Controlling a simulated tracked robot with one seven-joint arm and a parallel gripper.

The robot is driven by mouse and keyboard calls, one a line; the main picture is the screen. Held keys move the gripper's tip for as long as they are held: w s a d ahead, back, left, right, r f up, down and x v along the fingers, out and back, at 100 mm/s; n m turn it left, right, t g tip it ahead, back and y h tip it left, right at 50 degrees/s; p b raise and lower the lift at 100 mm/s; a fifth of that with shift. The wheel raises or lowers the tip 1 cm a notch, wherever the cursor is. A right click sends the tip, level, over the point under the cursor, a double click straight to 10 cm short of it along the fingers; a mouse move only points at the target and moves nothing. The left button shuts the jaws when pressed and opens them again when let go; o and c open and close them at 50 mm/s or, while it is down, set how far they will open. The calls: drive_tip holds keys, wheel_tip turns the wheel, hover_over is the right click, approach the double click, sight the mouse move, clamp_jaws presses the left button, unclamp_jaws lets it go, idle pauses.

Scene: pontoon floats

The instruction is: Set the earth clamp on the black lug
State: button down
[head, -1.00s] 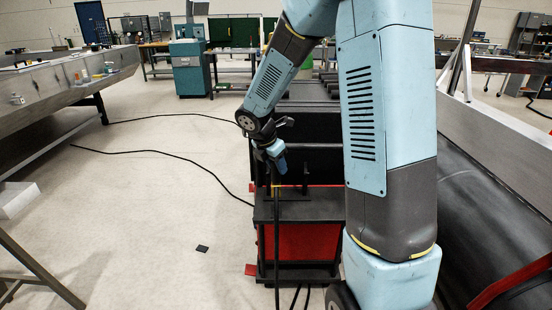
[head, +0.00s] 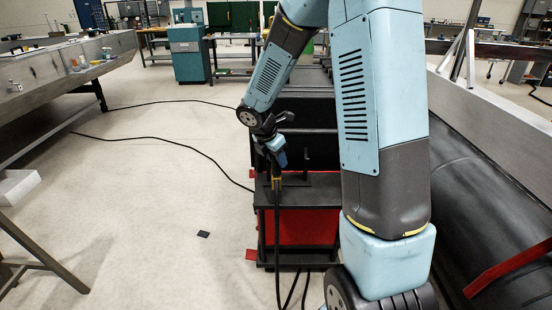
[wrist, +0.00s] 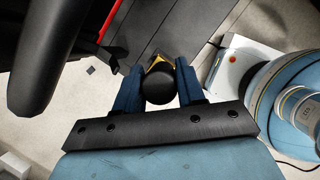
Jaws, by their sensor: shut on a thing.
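My gripper (head: 277,164) hangs down over the black shelf of a red and black cart, left of my arm's large links. It is shut on the earth clamp (head: 277,183), which has yellow parts and a black cable hanging down in front of the cart. In the wrist view the blue fingers (wrist: 160,88) close on a black round end, and the yellow of the clamp (wrist: 159,61) shows just beyond it. I cannot make out the black lug for certain. A thin black upright (head: 305,166) stands on the shelf just right of the clamp.
The cart (head: 297,228) has a black shelf and red panels. Black cables lie on the pale floor (head: 130,210), which is largely free to the left. A black float (head: 490,210) with a red bar lies on the right.

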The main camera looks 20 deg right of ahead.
sight(277, 166)
drive_tip(key=shift+f, duration=1.65)
drive_tip(key=c, duration=0.6)
unclamp_jaws()
drive_tip(key=v, duration=1.3)
drive_tip(key=s+d+r+m+t+y, duration=0.1)
drive_tip(key=s+r+m, duration=0.3)
drive_tip(key=s+m, duration=0.3)
drive_tip(key=s+d+r+m+t+y, duration=0.1)
drive_tip(key=s+r+m, duration=0.4)
drive_tip(key=s+m, duration=0.3)
drive_tip(key=s+d+r+m+t+y, duration=0.1)
drive_tip(key=s+d+r+m+y, duration=0.1)
drive_tip(key=s+r+m, duration=0.3)
drive_tip(key=shift+s+m+t, duration=0.15)
drive_tip(key=shift+s+m, duration=0.7)
drive_tip(key=shift+s, duration=0.65)
drive_tip(key=shift+s+m+t, duration=0.15)
drive_tip(key=shift+s+m, duration=0.7)
drive_tip(key=shift+s, duration=0.7)
